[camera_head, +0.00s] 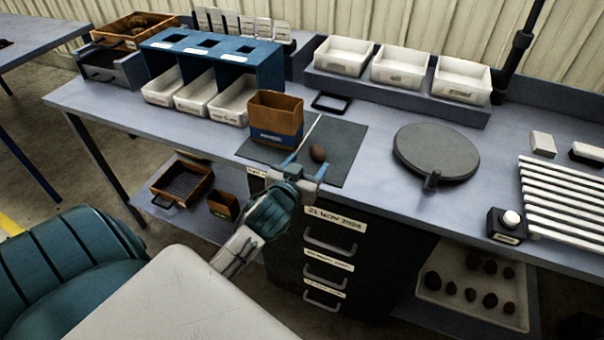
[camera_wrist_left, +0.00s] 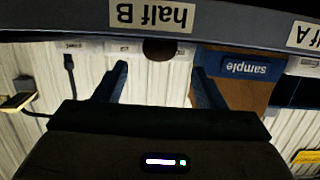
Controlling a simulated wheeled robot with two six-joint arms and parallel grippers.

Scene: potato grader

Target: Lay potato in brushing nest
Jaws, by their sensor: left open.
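A dark brown potato (camera_head: 317,153) lies on the dark grey mat (camera_head: 345,140) at the middle of the bench. My left gripper (camera_head: 308,172) is open and empty at the mat's front edge, just on the near side of the potato. In the left wrist view, upside down, the potato (camera_wrist_left: 160,50) shows partly between and beyond the two open fingers (camera_wrist_left: 162,88), cut off by the dark edge with the "half B" label. No thing is plainly marked as the brushing nest; I cannot tell which it is. My right gripper is not in view.
A brown box (camera_head: 275,118), labelled "sample" in the wrist view, stands left of the potato. A round grey plate (camera_head: 436,150) and a white slatted rack (camera_head: 570,200) lie to the right. White bins (camera_head: 343,56) line the back. A potato tray (camera_head: 440,298) sits below.

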